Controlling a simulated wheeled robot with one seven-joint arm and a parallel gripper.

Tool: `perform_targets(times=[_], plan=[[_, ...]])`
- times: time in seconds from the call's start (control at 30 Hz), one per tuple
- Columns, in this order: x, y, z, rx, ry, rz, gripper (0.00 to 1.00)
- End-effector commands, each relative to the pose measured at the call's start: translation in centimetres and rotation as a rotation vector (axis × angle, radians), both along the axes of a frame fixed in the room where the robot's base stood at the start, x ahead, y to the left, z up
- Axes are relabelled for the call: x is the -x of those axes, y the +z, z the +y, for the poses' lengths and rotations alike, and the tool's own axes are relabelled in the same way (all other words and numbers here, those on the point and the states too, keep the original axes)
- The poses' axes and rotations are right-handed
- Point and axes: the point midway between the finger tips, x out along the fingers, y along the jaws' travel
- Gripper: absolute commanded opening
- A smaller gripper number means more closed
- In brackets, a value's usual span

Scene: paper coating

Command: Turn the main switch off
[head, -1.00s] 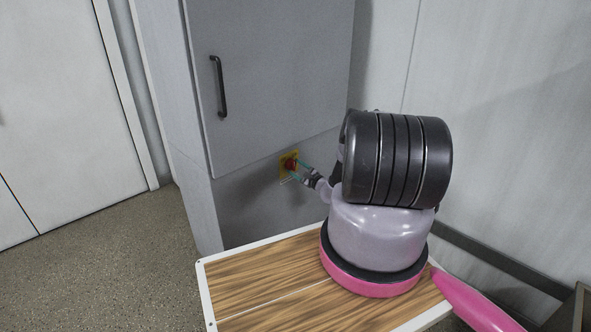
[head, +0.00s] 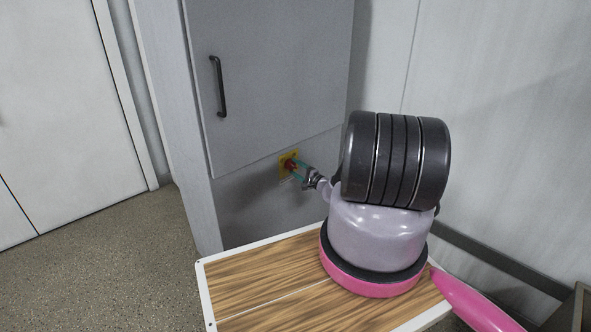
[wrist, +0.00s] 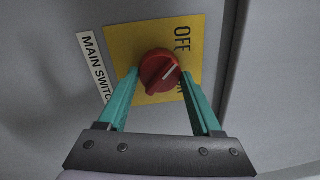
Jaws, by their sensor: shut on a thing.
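The main switch is a red round knob (wrist: 159,72) on a yellow plate (wrist: 118,43) on the lower front of the grey cabinet. Its white mark points up and to the right in the wrist view. The plate reads OFF near its upper right; the lettering below that is partly covered by a finger. A white MAIN SWITCH label (wrist: 94,62) is left of the plate. My gripper (wrist: 159,75) has its two teal fingers on either side of the knob, shut on it. The knob also shows small in the head view (head: 289,165), partly behind the fingers.
The grey cabinet (head: 265,75) has a closed door with a dark handle (head: 218,86) above the switch. A wood-topped surface with a white rim (head: 202,280) lies below my arm. Speckled floor (head: 110,270) is open at the left. A wall stands at the right.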

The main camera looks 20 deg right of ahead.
Motion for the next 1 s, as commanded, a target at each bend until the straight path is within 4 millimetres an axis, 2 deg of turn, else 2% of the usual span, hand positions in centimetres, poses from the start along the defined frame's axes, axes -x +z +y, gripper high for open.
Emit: perform_targets(times=[0.5,0.53,0.6,1.0], plan=[[0.04,-0.06,-0.01,0.02,0.0,-0.006,0.11],[0.04,-0.06,-0.01,0.02,0.0,-0.006,0.7],[0.04,-0.06,-0.01,0.019,0.0,-0.005,0.96],[0.52,-0.1,-0.27,0.018,-0.001,-0.004,0.96]])
